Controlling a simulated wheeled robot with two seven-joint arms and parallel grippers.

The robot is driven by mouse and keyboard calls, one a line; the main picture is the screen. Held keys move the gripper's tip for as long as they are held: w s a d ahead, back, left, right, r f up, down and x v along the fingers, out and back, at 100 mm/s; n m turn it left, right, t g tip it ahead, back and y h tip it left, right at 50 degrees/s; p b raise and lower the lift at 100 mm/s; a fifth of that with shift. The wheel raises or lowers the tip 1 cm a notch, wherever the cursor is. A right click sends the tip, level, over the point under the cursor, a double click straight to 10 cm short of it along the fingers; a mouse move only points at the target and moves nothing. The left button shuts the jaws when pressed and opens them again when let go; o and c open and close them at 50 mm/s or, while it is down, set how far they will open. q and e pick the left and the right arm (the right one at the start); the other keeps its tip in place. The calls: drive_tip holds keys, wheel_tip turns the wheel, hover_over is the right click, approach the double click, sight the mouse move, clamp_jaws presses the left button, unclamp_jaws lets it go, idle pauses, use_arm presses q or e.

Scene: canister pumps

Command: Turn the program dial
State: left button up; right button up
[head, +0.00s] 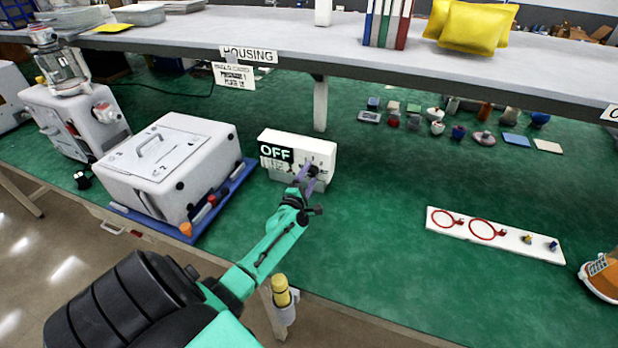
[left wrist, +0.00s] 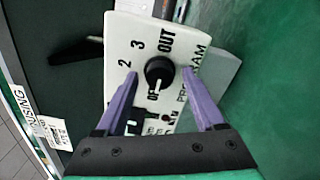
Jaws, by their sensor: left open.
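The program dial (left wrist: 160,70) is a round black knob on a white panel (left wrist: 125,30) marked 2, 3, OUT, PROGRAM and a partly hidden OFF. Its white pointer mark appears to point down toward OFF. In the head view the white box (head: 326,150) with a black OFF sign (head: 276,153) stands on the green bench. My left gripper (head: 310,172) is at the box's right front, covering most of the dial there. In the left wrist view its purple fingers (left wrist: 160,73) are open, one on each side of the knob; I cannot tell whether they touch it.
A large white canister unit (head: 165,165) on a blue tray (head: 237,184) stands left of the box. A white board with red rings (head: 495,236) lies at the right. Small items sit at the back under a grey shelf (head: 340,58). The green bench (head: 385,200) between is clear.

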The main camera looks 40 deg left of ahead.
use_arm(q)
drive_tip(key=shift+c, duration=0.3)
clamp_jaws()
drive_tip(key=shift+m, duration=0.3)
drive_tip(key=m, duration=0.8)
drive_tip(key=shift+p, duration=0.35)
drive_tip(key=shift+o, duration=0.3)
unclamp_jaws()
